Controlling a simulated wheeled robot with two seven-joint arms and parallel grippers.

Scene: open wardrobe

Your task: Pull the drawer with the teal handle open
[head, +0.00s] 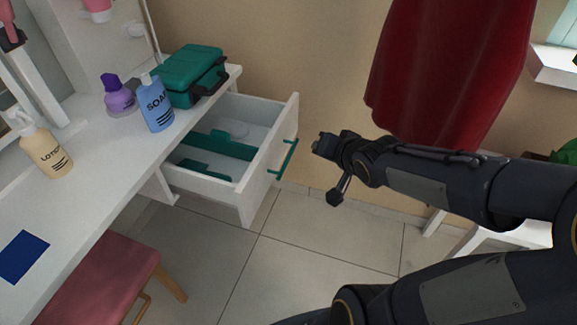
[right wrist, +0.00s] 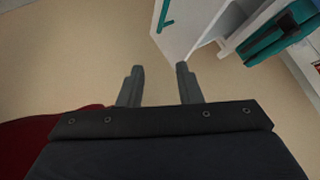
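The white drawer (head: 245,190) under the white table stands pulled well out, its inside showing teal dividers. Its teal handle (head: 284,157) is on the front panel, and the handle also shows at the top of the right wrist view (right wrist: 166,14). My right gripper (head: 320,145) is just right of the handle, apart from it. In the right wrist view its two fingers (right wrist: 159,72) are spread with nothing between them. My left gripper is in neither view.
The white tabletop (head: 95,190) holds a teal case (head: 187,76), a blue soap bottle (head: 155,104), a purple bottle (head: 118,95) and a lotion bottle (head: 45,150). A pink stool (head: 100,275) stands in front. A red garment (head: 445,70) hangs behind my right arm. Tiled floor lies clear below.

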